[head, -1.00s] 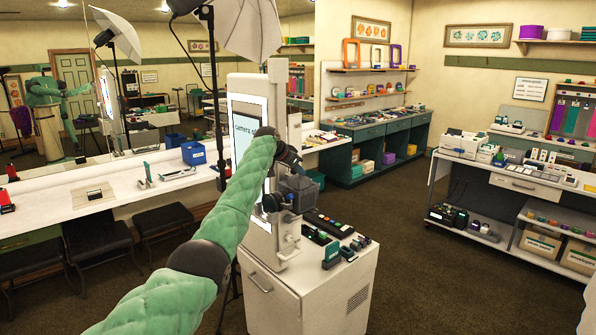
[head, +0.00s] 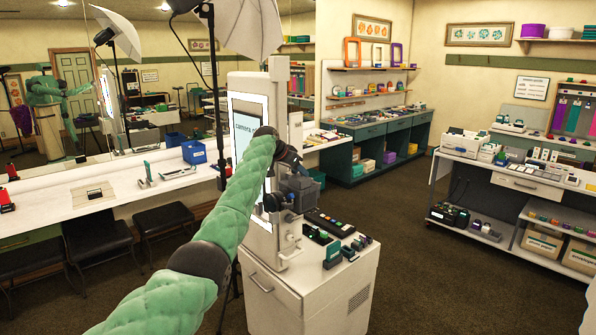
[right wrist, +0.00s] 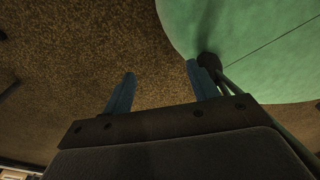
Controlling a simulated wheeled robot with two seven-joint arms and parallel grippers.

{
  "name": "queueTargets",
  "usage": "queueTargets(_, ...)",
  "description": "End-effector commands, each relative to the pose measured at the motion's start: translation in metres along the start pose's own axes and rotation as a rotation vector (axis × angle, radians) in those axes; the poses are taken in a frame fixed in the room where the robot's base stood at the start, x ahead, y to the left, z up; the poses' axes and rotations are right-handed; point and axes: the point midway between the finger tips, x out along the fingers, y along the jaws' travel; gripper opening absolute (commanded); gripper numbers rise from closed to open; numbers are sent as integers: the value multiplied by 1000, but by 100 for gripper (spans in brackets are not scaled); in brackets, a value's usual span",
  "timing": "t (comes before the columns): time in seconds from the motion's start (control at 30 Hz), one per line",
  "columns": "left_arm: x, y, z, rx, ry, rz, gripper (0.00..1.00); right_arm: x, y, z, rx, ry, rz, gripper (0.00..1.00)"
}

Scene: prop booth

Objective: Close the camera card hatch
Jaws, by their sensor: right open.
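A tall white booth unit (head: 282,90) with a lit screen (head: 238,108) stands on a white cabinet in the head view. The screen's text starts with "camera"; my arm covers the rest. My left gripper (head: 272,203) is dark and held close against the unit's front, below the screen's right side. The wrist hides its fingers, so I cannot tell whether they touch the unit. I cannot make out the card hatch behind the arm and gripper. My right gripper (right wrist: 162,90) shows in the right wrist view with two blue fingers apart and nothing between them, above brown carpet.
The white cabinet (head: 270,292) carries a dark button panel (head: 328,223) and small dark and green items beside the unit. A long white counter (head: 60,202) with stools runs along the left. A stocked cart (head: 520,182) stands at right. Carpet between is clear.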

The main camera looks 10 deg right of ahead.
Motion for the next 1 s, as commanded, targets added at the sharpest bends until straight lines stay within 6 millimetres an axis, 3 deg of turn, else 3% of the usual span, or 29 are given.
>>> queueTargets(0.23, -10, -1, 1, 2, 3, -2, 39, 7, -1, 0, -1, -7, -1, 59)
queueTargets(0.33, -21, -1, 2, 2, 3, -3, 39, 5, 2, -31, -2, 22, 2, 59)
queueTargets(0.6, -56, -2, 2, 0, 2, -2, 39, 3, 2, -78, 0, 53, 3, 59)
queueTargets(0.8, -73, -1, 1, 0, 0, 0, 39, -1, 3, -97, 0, 66, 4, 59)
queueTargets(1.0, -77, -1, 0, -1, -1, 1, 39, -3, 3, -102, 1, 69, 4, 59)
